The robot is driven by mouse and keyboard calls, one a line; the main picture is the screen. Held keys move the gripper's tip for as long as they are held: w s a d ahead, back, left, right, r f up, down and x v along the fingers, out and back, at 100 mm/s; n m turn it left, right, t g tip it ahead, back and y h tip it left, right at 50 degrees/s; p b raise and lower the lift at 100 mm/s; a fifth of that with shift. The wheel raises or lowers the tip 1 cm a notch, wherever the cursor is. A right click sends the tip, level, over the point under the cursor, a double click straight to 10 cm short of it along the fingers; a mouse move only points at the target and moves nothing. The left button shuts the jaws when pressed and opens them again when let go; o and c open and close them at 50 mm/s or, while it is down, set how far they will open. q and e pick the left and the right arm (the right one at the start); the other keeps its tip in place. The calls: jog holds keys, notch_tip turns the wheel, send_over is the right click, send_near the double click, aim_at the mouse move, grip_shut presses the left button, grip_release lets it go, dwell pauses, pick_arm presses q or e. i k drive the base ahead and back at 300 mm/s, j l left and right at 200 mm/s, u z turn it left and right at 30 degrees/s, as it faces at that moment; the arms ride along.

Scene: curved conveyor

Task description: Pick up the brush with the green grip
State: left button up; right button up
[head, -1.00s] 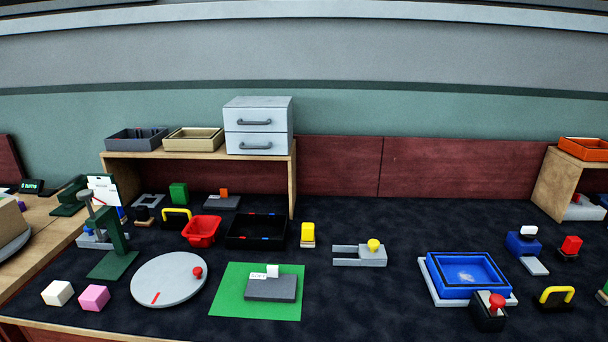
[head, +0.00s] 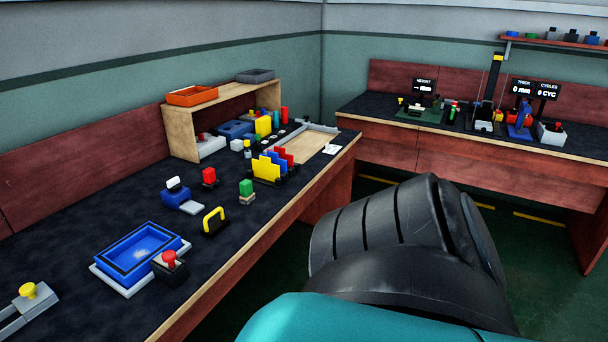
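What looks like the brush with the green grip (head: 246,187) stands upright on the dark bench near its front edge. Neither of my grippers shows in the head view. A large black and teal part of my own arm fills the lower right, clear of the bench in the picture.
A blue tray (head: 102,267) and a red-button box (head: 169,264) stand at the front left. The plate rack (head: 267,172) and wooden shelf (head: 181,133) are beyond. A second bench (head: 400,147) is at the back right. The bench's front edge is close.

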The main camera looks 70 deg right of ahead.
aim_at(248, 195)
jog(key=k+l+z, duration=0.1)
jog(key=z, duration=1.75)
jog(key=i+l, duration=0.4)
jog(key=i+l+z, duration=0.1)
jog(key=i+l, duration=0.35)
jog(key=i, duration=0.15)
